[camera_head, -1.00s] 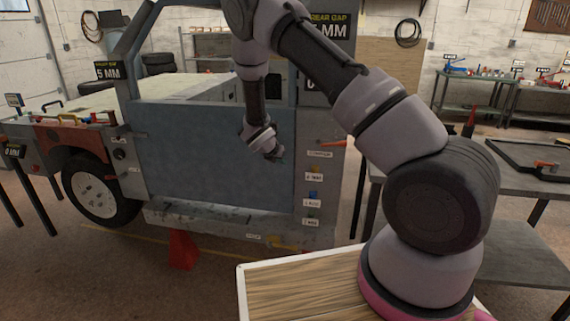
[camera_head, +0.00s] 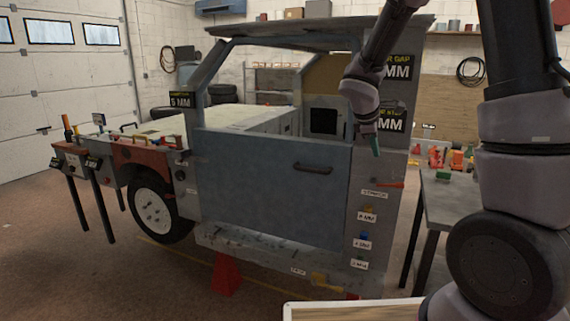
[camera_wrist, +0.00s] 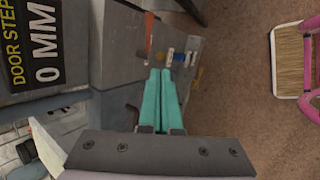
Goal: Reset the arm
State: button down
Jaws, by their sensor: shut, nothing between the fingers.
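My gripper (camera_head: 375,149) hangs near the rear edge of the blue door, beside the pillar, pointing down. In the wrist view its two teal fingers (camera_wrist: 160,85) lie close together with nothing between them. The blue door (camera_head: 270,190) of the vehicle frame has a dark handle (camera_head: 313,167). The pillar (camera_head: 368,200) behind the door carries labelled colored pieces below my gripper. I cannot tell from the head view whether my gripper touches the door or pillar.
A bench (camera_head: 445,205) with red and green tools stands to the right. A red stand (camera_head: 227,273) is under the sill. The wrist view shows a door step sign (camera_wrist: 38,48) at left. Bare floor (camera_head: 90,280) lies at front left.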

jog(key=s+r+m+y, duration=0.2)
jog(key=s+r+m, duration=0.3)
jog(key=s, duration=0.3)
jog(key=s+a+r+m+t+y, duration=0.1)
jog(key=s+r+m+y, duration=0.1)
jog(key=s+r+m, duration=0.4)
jog(key=s+a+r+m+t+y, duration=0.1)
jog(key=s+r+m, duration=0.4)
jog(key=s, duration=0.6)
jog(key=shift+a+r+m+y, duration=0.15)
jog(key=shift+a+m+y, duration=0.05)
jog(key=shift+m+y, duration=0.7)
